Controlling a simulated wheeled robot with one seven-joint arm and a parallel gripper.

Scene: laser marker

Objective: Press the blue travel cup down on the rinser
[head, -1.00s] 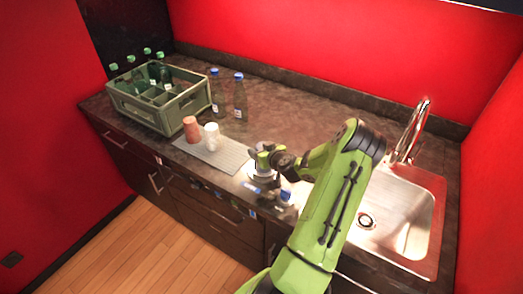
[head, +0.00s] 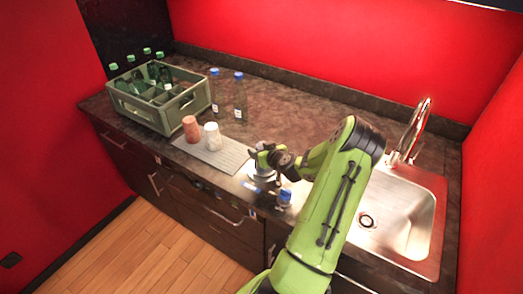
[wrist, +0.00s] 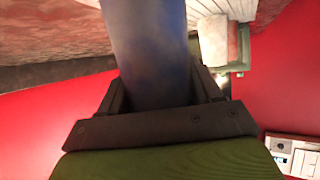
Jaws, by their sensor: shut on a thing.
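The blue travel cup (wrist: 150,55) fills the middle of the wrist view as a smooth blue-grey cylinder between the dark fingers. My gripper (wrist: 155,110) is shut on it. In the head view my gripper (head: 261,154) is directly above a round, shiny metal piece, seemingly the rinser (head: 262,176), at the counter's front. The gripper and wrist hide most of the cup there. I cannot tell whether the cup touches the rinser.
A small blue-topped thing (head: 285,196) stands by the front edge. A grey mat (head: 228,162) left of the gripper holds an orange cup (head: 191,129) and a white cup (head: 212,136). A green crate (head: 140,110), two blue-capped bottles (head: 239,95) and a sink (head: 405,222) flank it.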

